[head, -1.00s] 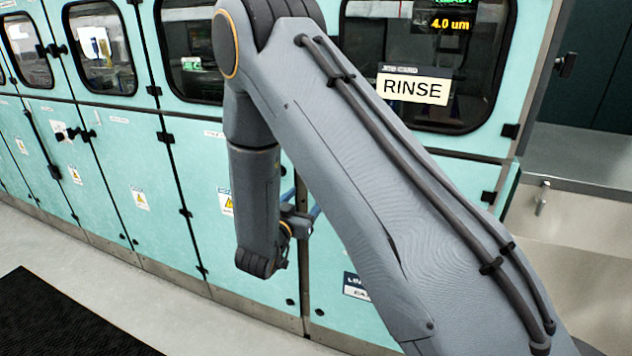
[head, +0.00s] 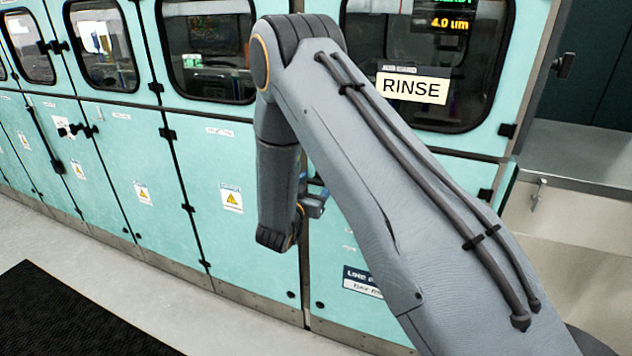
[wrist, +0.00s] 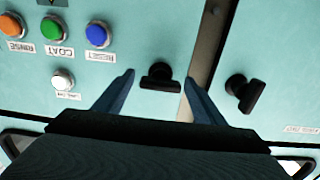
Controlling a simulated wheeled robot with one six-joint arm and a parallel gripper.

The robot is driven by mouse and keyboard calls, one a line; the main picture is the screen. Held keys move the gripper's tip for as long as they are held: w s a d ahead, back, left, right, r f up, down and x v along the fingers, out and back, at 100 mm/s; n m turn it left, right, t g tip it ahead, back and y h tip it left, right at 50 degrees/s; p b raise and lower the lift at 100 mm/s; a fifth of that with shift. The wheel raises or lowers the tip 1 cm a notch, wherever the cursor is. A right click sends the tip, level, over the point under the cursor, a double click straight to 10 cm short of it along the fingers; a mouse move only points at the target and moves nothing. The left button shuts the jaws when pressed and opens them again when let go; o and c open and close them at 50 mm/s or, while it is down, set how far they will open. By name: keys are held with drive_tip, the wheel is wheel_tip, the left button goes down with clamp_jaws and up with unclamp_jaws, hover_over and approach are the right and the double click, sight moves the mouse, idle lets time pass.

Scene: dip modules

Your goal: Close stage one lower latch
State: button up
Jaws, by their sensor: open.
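In the wrist view, a black T-shaped latch handle (wrist: 160,76) stands on a teal panel, left of a dark vertical seam. My gripper (wrist: 159,79) is open, with one blue-grey finger on each side of this handle. I see no clear contact. A second black handle (wrist: 245,92) is across the seam, outside the right finger. I cannot tell from any label which one is the stage one lower latch. In the head view, my arm mostly hides my gripper (head: 315,204), which is near the lower cabinet doors.
In the wrist view, orange, green (wrist: 53,28), blue (wrist: 97,34) and white (wrist: 63,79) buttons are left of the fingers.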

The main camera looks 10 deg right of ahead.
drive_tip(key=c, duration=1.1)
drive_tip(key=shift+o, duration=0.2)
drive_tip(key=shift+n, duration=0.4)
drive_tip(key=n, duration=0.3)
drive_tip(key=shift+a+n, duration=0.1)
drive_tip(key=shift+n, duration=0.2)
drive_tip(key=n, duration=0.4)
drive_tip(key=shift+n, duration=0.3)
drive_tip(key=n, duration=0.4)
drive_tip(key=shift+f+n+p, duration=0.1)
drive_tip(key=shift+n+p, duration=0.2)
drive_tip(key=n, duration=0.4)
drive_tip(key=shift+w+a, duration=0.1)
drive_tip(key=shift+n, duration=0.3)
